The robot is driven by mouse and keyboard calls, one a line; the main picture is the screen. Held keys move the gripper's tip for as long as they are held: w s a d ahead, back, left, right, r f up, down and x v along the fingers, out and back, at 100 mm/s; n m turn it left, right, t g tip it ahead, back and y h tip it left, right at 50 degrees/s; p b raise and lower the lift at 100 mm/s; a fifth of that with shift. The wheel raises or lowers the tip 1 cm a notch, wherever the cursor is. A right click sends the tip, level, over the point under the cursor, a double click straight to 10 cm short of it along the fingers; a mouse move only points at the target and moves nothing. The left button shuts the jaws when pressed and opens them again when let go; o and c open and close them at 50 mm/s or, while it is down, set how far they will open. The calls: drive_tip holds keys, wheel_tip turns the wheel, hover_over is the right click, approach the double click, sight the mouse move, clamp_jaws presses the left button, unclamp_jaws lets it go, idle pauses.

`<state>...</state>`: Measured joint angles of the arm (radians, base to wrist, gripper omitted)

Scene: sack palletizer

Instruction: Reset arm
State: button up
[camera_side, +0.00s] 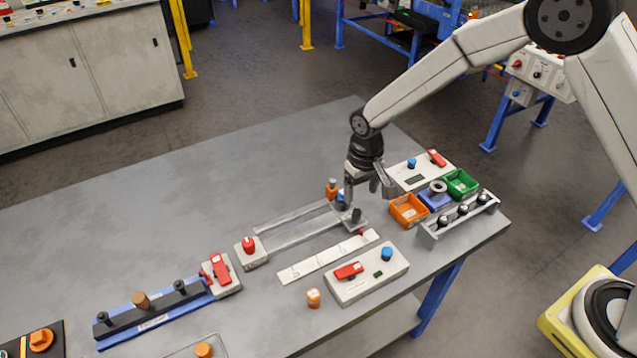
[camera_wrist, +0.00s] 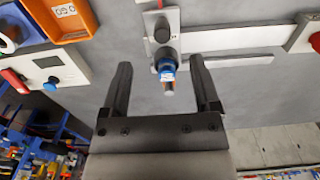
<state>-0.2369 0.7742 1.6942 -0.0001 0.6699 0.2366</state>
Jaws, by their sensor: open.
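My gripper (camera_side: 367,196) points down over the far end of a grey rail fixture (camera_side: 290,228) on the grey table. Its two dark fingers are spread apart, and they also show in the wrist view (camera_wrist: 160,68). A small blue-topped piece (camera_wrist: 166,66) with an orange part lies between the fingers as seen in the wrist view. I see no finger closed on it.
Right of my gripper stand an orange bin (camera_side: 408,211), a green bin (camera_side: 461,184) and a rack with black knobs (camera_side: 460,217). A control box with a red switch (camera_side: 349,270) is in front. A blue rail fixture (camera_side: 153,314) lies front left. The table's back left is clear.

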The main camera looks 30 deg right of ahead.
drive_tip(key=s+d+r+t, duration=0.1)
drive_tip(key=s+d+r, duration=0.3)
drive_tip(key=s, duration=0.5)
drive_tip(key=s+d+r+t, duration=0.1)
drive_tip(key=s+d+r, duration=0.4)
drive_tip(key=s+d, duration=0.2)
drive_tip(key=shift+s+r+t, duration=0.2)
drive_tip(key=shift+s+t, duration=0.1)
drive_tip(key=shift+s, duration=0.95)
drive_tip(key=shift+w+d, duration=0.1)
drive_tip(key=shift+c, duration=0.2)
